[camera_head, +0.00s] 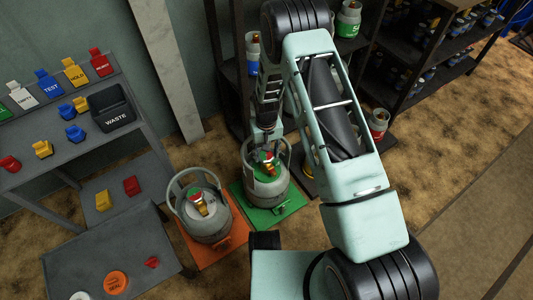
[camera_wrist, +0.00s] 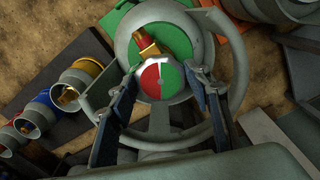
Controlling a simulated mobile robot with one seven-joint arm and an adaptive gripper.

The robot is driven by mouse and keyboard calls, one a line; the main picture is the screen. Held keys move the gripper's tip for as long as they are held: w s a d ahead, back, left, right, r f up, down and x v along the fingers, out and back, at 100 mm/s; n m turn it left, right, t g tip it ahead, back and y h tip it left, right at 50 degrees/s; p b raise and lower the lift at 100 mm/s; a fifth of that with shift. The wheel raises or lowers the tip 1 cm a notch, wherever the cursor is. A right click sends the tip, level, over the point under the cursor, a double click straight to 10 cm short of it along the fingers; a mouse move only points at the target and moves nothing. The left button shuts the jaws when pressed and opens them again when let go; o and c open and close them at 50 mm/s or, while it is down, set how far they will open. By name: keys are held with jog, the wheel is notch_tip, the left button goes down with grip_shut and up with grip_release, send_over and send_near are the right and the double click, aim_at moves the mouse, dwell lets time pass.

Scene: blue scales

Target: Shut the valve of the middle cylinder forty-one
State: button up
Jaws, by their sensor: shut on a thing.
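The middle cylinder (camera_head: 268,190) is grey with a round collar and stands on a green scale (camera_head: 285,214). Its valve knob (camera_wrist: 161,80) has a red half and a green half, with a white mark between, and sits by a brass fitting (camera_wrist: 150,48). My gripper (camera_wrist: 167,76) reaches down inside the collar with a finger on each side of the knob, shut on it. In the head view my gripper (camera_head: 266,140) is above this cylinder, partly hidden. No number on the cylinder is readable.
Another grey cylinder (camera_head: 205,215) stands on an orange scale (camera_head: 222,248) at left. A grey shelf (camera_head: 95,150) holds coloured tags and a waste bin (camera_head: 112,108). A low table (camera_head: 100,255) is at lower left. Small cylinders (camera_wrist: 75,82) stand at left in the wrist view.

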aim_at(266, 155)
jog(key=m, duration=0.6)
jog(key=shift+a, duration=0.1)
jog(key=m, duration=0.5)
jog(key=shift+m, duration=0.4)
jog(key=o, duration=1.2)
jog(key=shift+c, duration=0.2)
notch_tip(266, 155, up, 12)
